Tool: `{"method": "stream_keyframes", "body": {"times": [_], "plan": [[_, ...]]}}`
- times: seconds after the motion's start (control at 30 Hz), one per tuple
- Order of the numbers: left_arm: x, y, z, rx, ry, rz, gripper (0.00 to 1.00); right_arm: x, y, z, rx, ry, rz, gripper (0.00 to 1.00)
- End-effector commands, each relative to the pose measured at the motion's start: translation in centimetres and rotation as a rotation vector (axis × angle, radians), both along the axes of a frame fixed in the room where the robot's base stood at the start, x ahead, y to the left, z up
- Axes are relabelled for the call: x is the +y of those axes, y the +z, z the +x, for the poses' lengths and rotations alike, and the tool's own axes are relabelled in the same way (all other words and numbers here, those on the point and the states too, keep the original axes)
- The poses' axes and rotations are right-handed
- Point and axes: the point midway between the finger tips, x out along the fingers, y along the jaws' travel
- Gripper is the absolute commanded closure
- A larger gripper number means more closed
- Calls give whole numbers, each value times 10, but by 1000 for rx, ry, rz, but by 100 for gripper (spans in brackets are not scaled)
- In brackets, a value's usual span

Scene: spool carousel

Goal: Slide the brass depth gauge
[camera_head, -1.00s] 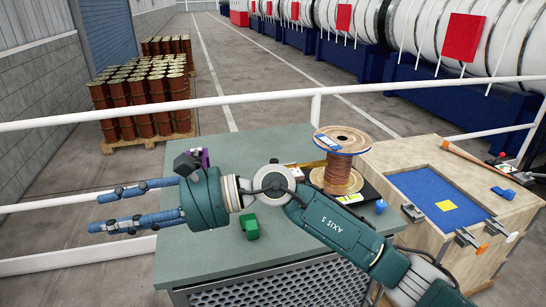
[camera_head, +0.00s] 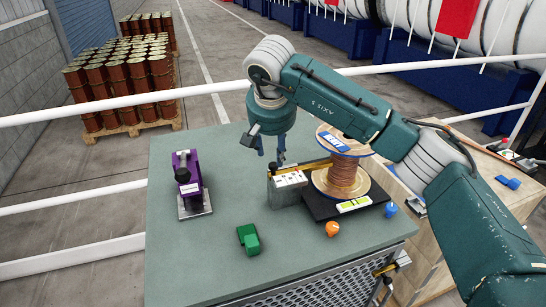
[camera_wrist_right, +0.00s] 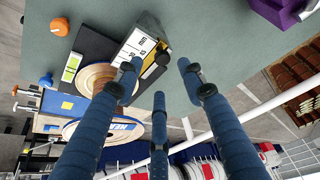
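The brass depth gauge (camera_head: 305,167) is a thin yellow bar along the top of a grey block with a white marked plate (camera_head: 290,180), on the green table beside the wire spool (camera_head: 343,178). In the right wrist view, the marked plate (camera_wrist_right: 139,42) is just beyond the fingertips, and one finger overlaps its edge. My right gripper (camera_head: 271,152) points down behind the block in the head view. In the wrist view, its three fingers (camera_wrist_right: 158,72) are spread and empty. I cannot tell whether any finger touches the gauge. My left gripper is not in view.
A purple clamp-like device (camera_head: 187,183) stands at the table's left, with a green block (camera_head: 249,239) in front. A black base with a level vial (camera_head: 354,204) carries the spool. An orange knob (camera_head: 332,229) and a blue knob (camera_head: 391,209) are nearby. A white railing (camera_head: 100,113) runs behind.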

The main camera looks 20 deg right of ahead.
Motion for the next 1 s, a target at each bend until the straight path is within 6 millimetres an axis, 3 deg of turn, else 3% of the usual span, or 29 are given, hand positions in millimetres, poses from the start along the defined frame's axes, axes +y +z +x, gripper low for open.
{"method": "stream_keyframes", "body": {"times": [0.1,0.17,0.5,0.73,0.77,0.93,1.0], "plan": [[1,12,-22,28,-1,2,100,-3,-21,8,6,-1,0,60],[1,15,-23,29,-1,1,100,-4,-30,11,6,-1,2,60],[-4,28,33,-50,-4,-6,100,-8,-60,23,0,2,2,60],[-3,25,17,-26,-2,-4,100,-8,-61,24,-1,1,2,60],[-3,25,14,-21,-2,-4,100,-8,-61,24,-1,1,2,62],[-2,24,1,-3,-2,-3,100,-8,-61,24,-1,1,2,96],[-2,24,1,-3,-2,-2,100,-8,-61,24,-1,1,3,100]]}}
